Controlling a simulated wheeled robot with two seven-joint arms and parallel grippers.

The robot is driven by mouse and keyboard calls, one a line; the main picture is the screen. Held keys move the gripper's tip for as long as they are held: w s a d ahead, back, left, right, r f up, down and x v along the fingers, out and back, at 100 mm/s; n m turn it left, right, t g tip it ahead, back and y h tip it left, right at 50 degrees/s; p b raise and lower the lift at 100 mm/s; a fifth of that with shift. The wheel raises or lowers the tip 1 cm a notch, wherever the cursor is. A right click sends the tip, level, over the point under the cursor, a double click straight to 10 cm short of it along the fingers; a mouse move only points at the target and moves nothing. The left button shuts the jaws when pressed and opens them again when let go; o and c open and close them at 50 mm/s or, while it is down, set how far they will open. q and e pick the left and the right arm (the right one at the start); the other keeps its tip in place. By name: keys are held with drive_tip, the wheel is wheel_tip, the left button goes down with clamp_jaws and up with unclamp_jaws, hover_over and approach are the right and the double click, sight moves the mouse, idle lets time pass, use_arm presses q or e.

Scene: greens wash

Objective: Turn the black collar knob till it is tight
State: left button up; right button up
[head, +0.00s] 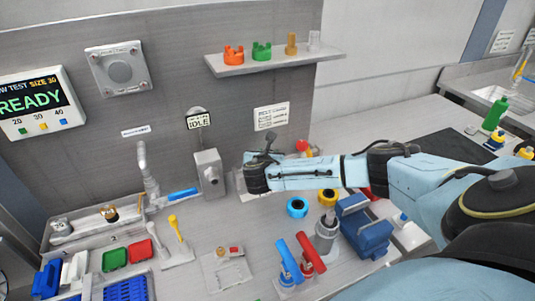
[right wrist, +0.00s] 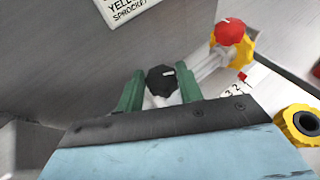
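The black collar knob (right wrist: 162,78), with a white mark on its face, shows in the right wrist view on top of a pale stem. The green fingers of my right gripper (right wrist: 161,88) stand on either side of it and appear closed against its sides. The dark gripper body hides the lower part of the stem. In the head view my right arm reaches in from the right, its dark end over the bench near the back wall, and the knob cannot be made out clearly there. My left gripper is not in view.
A red knob (right wrist: 229,32) on a yellow collar stands close to the right. A yellow ring (right wrist: 298,125) lies nearer. In the head view, a grey post (head: 209,174) stands left of my right wrist, and a blue block (head: 362,232) and blue ring (head: 297,207) sit in front.

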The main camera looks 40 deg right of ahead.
drive_tip(key=c, duration=0.4)
drive_tip(key=shift+o, duration=0.3)
drive_tip(key=shift+s+d+r+n+t+y+p, duration=0.1)
drive_tip(key=shift+s+d+n+t+y+p, duration=0.05)
drive_tip(key=shift+n+t+y+p, duration=0.8)
drive_tip(key=shift+d+n+t+y+p, duration=0.15)
drive_tip(key=shift+n+t+y+p, duration=0.4)
drive_tip(key=shift+n+y, duration=0.6)
drive_tip(key=shift+s+n+t+y, duration=0.1)
drive_tip(key=shift+n+t+y, duration=0.2)
drive_tip(key=shift+n+y, duration=0.4)
drive_tip(key=shift+d+n+t+y+b, duration=0.15)
drive_tip(key=shift+n+t+y+b, duration=0.3)
drive_tip(key=shift+n+y, duration=0.45)
drive_tip(key=o, duration=1)
